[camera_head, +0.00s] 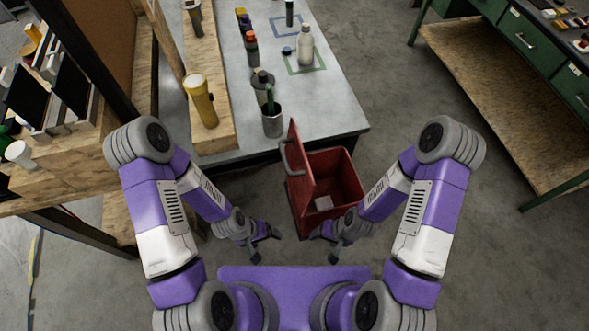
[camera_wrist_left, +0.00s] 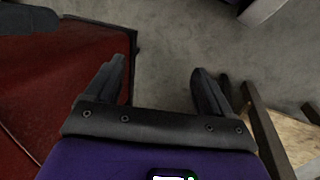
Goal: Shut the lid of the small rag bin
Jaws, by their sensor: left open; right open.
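The small red rag bin (camera_head: 345,172) stands on the floor at the front corner of the workbench. Its red lid (camera_head: 300,168) is open and stands steeply up along the bin's left side, with a grey handle (camera_head: 288,160) on its outer face. A pale piece (camera_head: 323,203) lies inside. My left gripper (camera_head: 265,246) is open and empty, left of and nearer than the bin. In the left wrist view the open fingers (camera_wrist_left: 158,88) are over bare floor, with a red bin surface (camera_wrist_left: 60,75) to their left. My right gripper (camera_head: 325,243) is open near the bin's front edge; contact is unclear.
The workbench (camera_head: 330,112) carries a metal cup (camera_head: 272,122), a yellow flashlight (camera_head: 200,100) and several bottles behind the bin. A wooden rack stands at left. A green drawer bench (camera_head: 530,45) is at right. Floor right of the bin is clear.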

